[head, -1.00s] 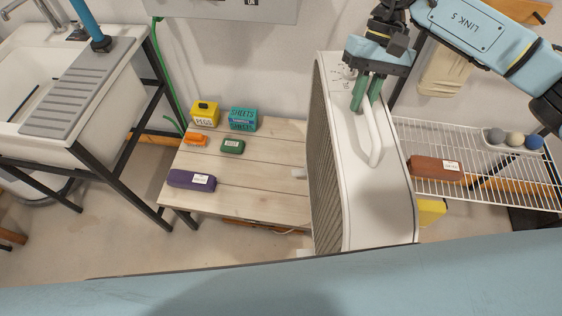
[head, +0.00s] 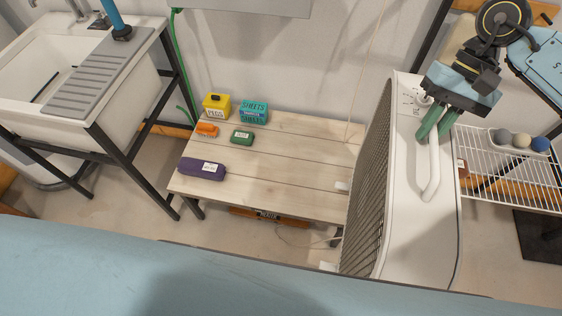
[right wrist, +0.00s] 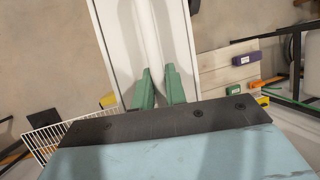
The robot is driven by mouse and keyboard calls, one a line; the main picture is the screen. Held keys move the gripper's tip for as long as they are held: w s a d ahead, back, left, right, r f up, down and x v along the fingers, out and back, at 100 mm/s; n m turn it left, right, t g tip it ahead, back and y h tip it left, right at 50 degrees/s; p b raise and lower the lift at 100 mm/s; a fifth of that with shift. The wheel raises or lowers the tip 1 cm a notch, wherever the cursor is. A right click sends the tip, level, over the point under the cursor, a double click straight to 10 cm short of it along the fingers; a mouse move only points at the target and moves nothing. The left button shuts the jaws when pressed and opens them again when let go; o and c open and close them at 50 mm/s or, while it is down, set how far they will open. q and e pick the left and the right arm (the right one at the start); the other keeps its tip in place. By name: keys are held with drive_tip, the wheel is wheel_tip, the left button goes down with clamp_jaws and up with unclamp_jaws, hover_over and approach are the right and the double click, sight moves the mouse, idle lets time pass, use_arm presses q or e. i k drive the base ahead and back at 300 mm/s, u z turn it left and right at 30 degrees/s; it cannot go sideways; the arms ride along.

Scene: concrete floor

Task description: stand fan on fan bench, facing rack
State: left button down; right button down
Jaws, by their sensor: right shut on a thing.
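The fan (head: 418,220) is a tall white box with a dark grille on its left side and a raised white handle on top. My right gripper (head: 432,136) is shut on that handle from above. In the right wrist view, the green fingertips (right wrist: 160,90) lie along the handle of the fan (right wrist: 118,35). The grille faces left, away from the white wire rack (head: 520,182). The fan bench (head: 280,170) is a low slatted wood bench, left of the fan. The fan overlaps its right end in the picture; contact underneath is hidden. My left gripper is not in view.
On the bench's left part stand a yellow pegs box (head: 216,106), a teal box (head: 254,112), an orange item (head: 207,130), a green item (head: 242,137) and a purple case (head: 202,169). A sink (head: 70,80) stands left. The bench's middle and right are clear.

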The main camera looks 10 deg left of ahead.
sight(324, 171)
drive_tip(key=k, duration=0.65)
drive_tip(key=u, duration=0.4)
drive_tip(key=i, duration=1.5)
